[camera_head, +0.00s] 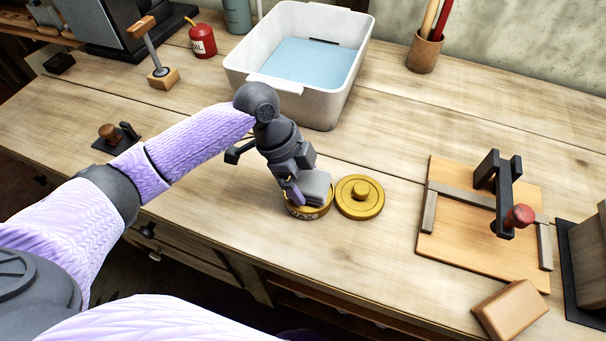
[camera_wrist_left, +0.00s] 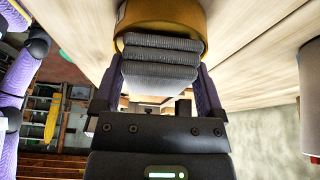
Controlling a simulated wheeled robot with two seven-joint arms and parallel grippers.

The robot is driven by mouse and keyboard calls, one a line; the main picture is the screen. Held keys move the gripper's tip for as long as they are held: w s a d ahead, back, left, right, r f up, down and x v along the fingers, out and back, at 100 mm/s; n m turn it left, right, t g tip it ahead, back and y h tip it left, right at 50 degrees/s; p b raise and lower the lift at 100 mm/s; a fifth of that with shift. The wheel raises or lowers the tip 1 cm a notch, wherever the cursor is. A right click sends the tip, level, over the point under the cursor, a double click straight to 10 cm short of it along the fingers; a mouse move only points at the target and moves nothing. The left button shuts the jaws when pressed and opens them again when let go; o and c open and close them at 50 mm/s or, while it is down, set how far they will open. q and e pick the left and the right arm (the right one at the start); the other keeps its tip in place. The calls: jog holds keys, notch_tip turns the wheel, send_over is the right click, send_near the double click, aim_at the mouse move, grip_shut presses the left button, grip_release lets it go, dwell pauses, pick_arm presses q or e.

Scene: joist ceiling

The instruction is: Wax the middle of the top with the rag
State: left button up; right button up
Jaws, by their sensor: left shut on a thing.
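My left gripper (camera_head: 303,190) is shut on the grey folded rag (camera_head: 317,184). The rag is at the mouth of the round yellow wax tin (camera_head: 309,212), whose inside is hidden. In the left wrist view the rag (camera_wrist_left: 160,62) sits between both fingers, against the tin (camera_wrist_left: 190,16); I cannot tell how far in it reaches. The tin's yellow lid (camera_head: 360,197) lies just right of it on the bench. A flat wooden board (camera_head: 464,250) lies at the right, with grey strips and a dark clamp on it. My right gripper is not in view.
The dark clamp with a red knob (camera_head: 518,216) stands up over the board. A brown block (camera_head: 510,309) lies at its front edge. A white tub (camera_head: 339,104) with blue inside stands behind my gripper. Bare workbench (camera_head: 400,120) lies between tub and board.

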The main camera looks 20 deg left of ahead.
aim_at(302, 177)
pick_arm(q)
jog(key=shift+r, duration=0.1)
jog(key=shift+f, duration=0.5)
dwell(0.8)
jog(key=shift+f, duration=0.1)
dwell(1.2)
notch_tip(302, 177, up, 7)
jog(key=p, duration=0.8)
jog(key=shift+r, duration=0.2)
jog(key=shift+f, duration=0.15)
